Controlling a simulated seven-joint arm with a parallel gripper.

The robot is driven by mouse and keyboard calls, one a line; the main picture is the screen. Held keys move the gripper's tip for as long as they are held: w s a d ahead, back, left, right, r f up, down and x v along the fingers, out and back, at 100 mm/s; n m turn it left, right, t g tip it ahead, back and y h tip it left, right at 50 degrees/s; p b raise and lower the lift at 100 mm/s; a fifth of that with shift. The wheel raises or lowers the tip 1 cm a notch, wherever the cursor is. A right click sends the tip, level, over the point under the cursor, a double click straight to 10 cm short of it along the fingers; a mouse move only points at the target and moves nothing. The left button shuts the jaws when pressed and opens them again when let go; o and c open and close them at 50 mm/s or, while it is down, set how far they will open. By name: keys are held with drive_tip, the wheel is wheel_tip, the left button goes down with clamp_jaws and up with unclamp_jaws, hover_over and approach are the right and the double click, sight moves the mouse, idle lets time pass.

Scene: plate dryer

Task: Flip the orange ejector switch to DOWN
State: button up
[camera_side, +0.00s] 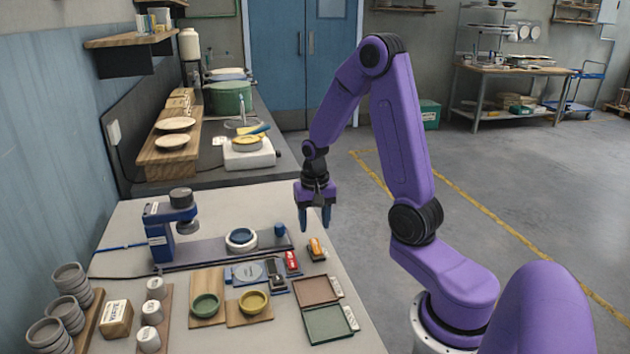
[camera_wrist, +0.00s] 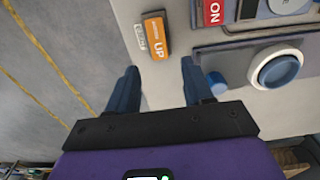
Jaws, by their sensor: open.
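The orange ejector switch (camera_side: 316,248) sits near the right edge of the white table, to the right of the red switch. In the wrist view the orange switch (camera_wrist: 156,36) shows the word UP on its face, with a small pale label beside it. My gripper (camera_side: 316,222) hangs above the table's right edge, fingers pointing down, a little above the switch and apart from it. In the wrist view my gripper (camera_wrist: 160,72) has its two blue fingers spread with nothing between them, and the switch lies beyond the fingertips.
A red switch (camera_side: 291,262) marked ON in the wrist view (camera_wrist: 213,12) is close by. A blue knob (camera_side: 279,230) and a round white-and-blue part (camera_side: 241,239) stand left of the gripper. Brown and green trays (camera_side: 317,290) lie nearer.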

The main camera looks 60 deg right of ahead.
sight(315, 243)
wheel_tip(315, 243, up, 13)
drive_tip(key=shift+s+a, duration=0.2)
drive_tip(key=shift+s, duration=0.05)
drive_tip(key=shift+r, duration=0.1)
drive_tip(key=s+a+f+n, duration=0.1)
drive_tip(key=s+a+n, duration=0.2)
drive_tip(key=a+n, duration=0.3)
drive_tip(key=s+a+f+n, duration=0.1)
drive_tip(key=s+a+n, duration=0.3)
drive_tip(key=a, duration=0.5)
drive_tip(key=s+a+f+n, duration=0.1)
drive_tip(key=s+a+n, duration=0.1)
drive_tip(key=s+n, duration=0.3)
drive_tip(key=s+a+f+n, duration=0.1)
drive_tip(key=s+a+n, duration=0.2)
drive_tip(key=s+n, duration=0.3)
drive_tip(key=s, duration=0.2)
drive_tip(key=shift+s+a+n+y, duration=0.25)
drive_tip(key=shift+s+n+y, duration=0.05)
drive_tip(key=shift+s, duration=0.05)
